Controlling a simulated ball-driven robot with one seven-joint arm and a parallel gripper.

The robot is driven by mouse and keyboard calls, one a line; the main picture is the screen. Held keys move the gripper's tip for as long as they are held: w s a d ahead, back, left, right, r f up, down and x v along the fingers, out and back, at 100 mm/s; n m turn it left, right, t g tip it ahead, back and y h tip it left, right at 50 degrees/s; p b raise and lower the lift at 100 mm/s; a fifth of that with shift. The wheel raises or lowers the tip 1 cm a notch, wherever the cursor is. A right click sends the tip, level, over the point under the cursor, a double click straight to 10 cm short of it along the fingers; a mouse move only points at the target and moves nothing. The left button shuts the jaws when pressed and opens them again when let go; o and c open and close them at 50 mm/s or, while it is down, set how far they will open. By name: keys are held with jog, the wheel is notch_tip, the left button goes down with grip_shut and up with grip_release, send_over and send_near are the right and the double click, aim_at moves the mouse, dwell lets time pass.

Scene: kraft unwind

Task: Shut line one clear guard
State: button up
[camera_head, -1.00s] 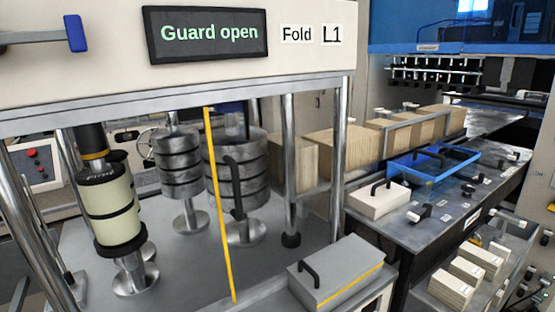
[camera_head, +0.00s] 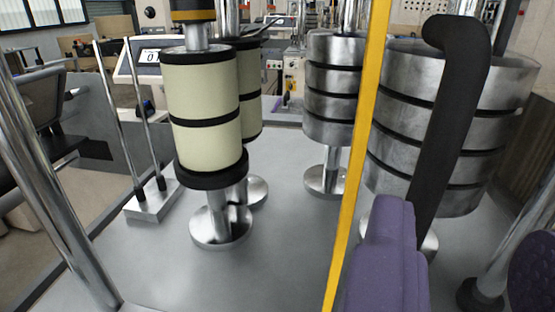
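The clear guard shows mainly by its yellow edge strip (camera_head: 357,150), which runs nearly upright down the middle of the view. Its see-through pane is hard to make out. A thick black bar handle (camera_head: 455,120) stands just right of the strip, large and close. My gripper (camera_head: 465,255) is open, with one purple finger left of the handle's lower end and the other at the right edge. The lower end of the handle is partly behind the left finger. I cannot tell whether they touch.
Behind the guard, cream rollers with black bands (camera_head: 205,110) and steel roller stacks (camera_head: 332,85) stand on a grey deck (camera_head: 285,240). Chrome posts (camera_head: 50,170) frame the left and right sides. A small stand with two rods (camera_head: 150,200) is at left.

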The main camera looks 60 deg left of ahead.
aim_at(435, 174)
jog(key=x, duration=0.7)
jog(key=shift+w+a+f, duration=0.1)
jog(key=shift+w+a, duration=0.05)
jog(key=shift+a, duration=0.1)
grip_shut()
